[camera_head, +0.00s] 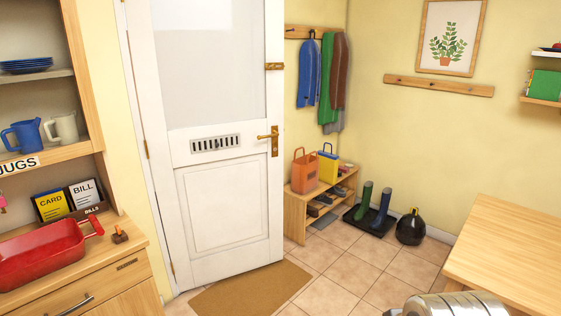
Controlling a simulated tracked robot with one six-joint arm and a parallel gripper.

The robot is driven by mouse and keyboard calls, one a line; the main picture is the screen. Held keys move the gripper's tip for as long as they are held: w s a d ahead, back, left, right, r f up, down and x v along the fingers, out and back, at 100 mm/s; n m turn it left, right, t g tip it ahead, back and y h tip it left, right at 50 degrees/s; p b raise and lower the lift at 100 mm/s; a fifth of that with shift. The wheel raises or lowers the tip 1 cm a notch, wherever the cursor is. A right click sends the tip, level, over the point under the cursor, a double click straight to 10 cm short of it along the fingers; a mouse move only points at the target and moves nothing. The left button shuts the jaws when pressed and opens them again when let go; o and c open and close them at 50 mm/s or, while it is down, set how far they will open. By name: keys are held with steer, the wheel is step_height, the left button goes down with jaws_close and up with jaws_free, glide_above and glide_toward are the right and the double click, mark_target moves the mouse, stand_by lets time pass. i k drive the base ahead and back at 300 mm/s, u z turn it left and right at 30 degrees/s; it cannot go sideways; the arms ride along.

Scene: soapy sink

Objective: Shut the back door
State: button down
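The back door (227,210) is white with a frosted upper pane, a slotted vent and a lower panel. Its hinges are on the left, along the white frame (132,90). It appears to stand open, swung into the room: its bottom edge angles away from the wall line, and its free right edge hides the far side of the doorway. A brass lever handle (272,139) is near that edge, with a brass fitting (274,66) higher up. My gripper is not in view; a banded metal part at the bottom right seems to be my arm, well away from the door.
A brown doormat (250,291) lies at the door's foot. A shoe bench (298,213) with bags, boots (382,208) and a dark round object (411,229) stand beyond. A wooden table (515,245) is at right, a cabinet (115,280) at left. Tiled floor between is clear.

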mark_target(200, 71)
steer(key=i, duration=3)
steer(key=u, duration=1.9)
